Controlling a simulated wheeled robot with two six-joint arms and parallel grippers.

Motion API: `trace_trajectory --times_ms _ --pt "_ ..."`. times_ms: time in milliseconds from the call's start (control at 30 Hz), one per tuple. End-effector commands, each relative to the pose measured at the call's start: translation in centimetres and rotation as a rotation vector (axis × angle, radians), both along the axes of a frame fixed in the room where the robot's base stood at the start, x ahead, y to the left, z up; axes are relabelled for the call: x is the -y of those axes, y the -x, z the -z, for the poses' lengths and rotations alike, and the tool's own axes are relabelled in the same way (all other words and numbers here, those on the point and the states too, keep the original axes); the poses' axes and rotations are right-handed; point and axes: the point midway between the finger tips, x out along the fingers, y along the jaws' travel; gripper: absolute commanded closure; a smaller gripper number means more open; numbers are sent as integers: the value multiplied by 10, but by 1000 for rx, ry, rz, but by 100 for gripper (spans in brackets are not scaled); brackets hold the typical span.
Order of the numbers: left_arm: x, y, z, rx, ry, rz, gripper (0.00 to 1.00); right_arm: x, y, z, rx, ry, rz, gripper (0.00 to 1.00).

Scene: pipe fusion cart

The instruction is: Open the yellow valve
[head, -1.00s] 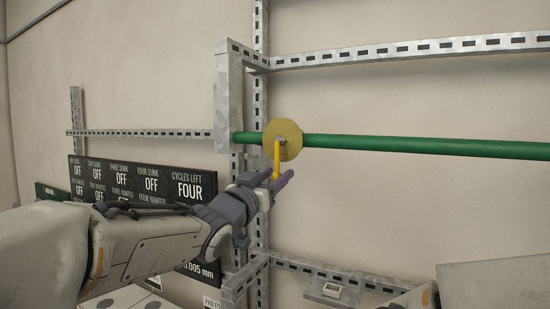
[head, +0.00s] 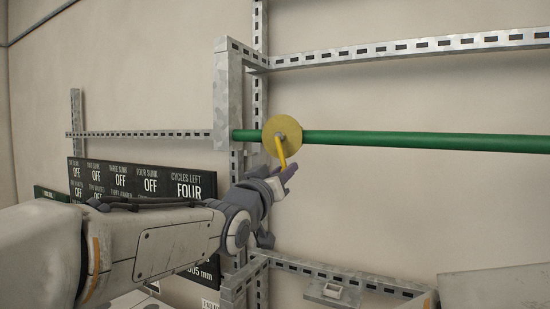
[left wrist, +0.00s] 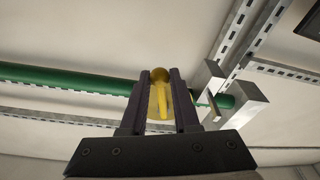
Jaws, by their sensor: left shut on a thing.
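The yellow valve has a round yellow disc (head: 282,136) on a green pipe (head: 400,141) and a yellow lever (head: 281,152) hanging down from its hub, tilted slightly to the right at its lower end. My left gripper (head: 286,175) is shut on the lever's lower end, below the disc. In the left wrist view the lever (left wrist: 163,100) shows between the two dark fingers of my left gripper (left wrist: 160,82), with the green pipe (left wrist: 70,82) behind. My right gripper is not in view.
A perforated metal frame (head: 228,95) stands around the pipe's left end. A black display board (head: 140,181) with white text is behind my left arm. A small metal bracket (head: 331,291) sits on the lower rail. The wall right of the valve is clear below the pipe.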

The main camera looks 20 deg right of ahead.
Motion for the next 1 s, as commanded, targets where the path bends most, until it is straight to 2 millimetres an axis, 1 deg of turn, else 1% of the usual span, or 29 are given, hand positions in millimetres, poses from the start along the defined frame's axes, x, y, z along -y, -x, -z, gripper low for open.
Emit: trace_trajectory --times_ms 33,100,400,567,600,700,1000 --pt "2 4 -1 -20 27 3 100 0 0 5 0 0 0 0" --pt "3 5 -3 -47 50 2 100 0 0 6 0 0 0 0" --pt "4 6 -4 -63 62 1 100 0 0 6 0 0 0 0" --pt "9 12 -8 -138 129 3 100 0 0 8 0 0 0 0" --pt "10 13 -11 -160 148 2 100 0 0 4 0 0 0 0" --pt "12 15 -12 -197 180 2 100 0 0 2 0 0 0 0" --pt "12 15 -13 -208 191 1 100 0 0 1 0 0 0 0"
